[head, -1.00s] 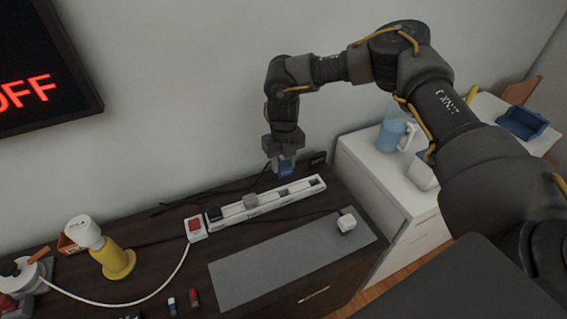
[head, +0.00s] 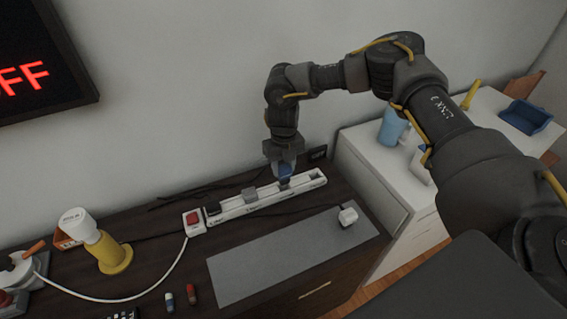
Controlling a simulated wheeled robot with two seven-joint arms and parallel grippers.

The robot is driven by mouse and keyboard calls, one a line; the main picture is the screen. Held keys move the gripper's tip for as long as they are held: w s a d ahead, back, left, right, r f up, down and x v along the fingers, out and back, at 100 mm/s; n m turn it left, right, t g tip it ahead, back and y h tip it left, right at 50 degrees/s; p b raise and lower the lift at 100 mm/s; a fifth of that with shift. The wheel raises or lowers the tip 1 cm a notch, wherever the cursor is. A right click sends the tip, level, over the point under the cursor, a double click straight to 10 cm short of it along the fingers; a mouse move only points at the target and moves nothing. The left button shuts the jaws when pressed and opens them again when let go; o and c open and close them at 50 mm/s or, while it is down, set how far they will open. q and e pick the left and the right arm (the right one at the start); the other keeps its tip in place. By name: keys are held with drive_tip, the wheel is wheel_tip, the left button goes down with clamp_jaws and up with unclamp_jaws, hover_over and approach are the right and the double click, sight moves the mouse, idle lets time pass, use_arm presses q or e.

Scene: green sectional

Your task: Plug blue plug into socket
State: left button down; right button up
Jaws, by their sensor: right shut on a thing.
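My right gripper (head: 285,171) points down over the far side of the power strip and is shut on the blue plug (head: 285,172). The blue plug sits low between the fingers, right at a socket in the right half of the white power strip (head: 264,197). I cannot tell whether its pins are in the socket. A grey plug (head: 249,193) sits in the strip further left. A red switch (head: 193,218) is at the strip's left end. My left gripper is not in view.
A white plug (head: 348,215) lies on the grey mat (head: 270,262) in front of the strip. A white cabinet (head: 372,160) with a blue pitcher (head: 392,128) stands at right.

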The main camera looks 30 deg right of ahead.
sight(284, 177)
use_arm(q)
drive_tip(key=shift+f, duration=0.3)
use_arm(e)
drive_tip(key=shift+f, duration=0.55)
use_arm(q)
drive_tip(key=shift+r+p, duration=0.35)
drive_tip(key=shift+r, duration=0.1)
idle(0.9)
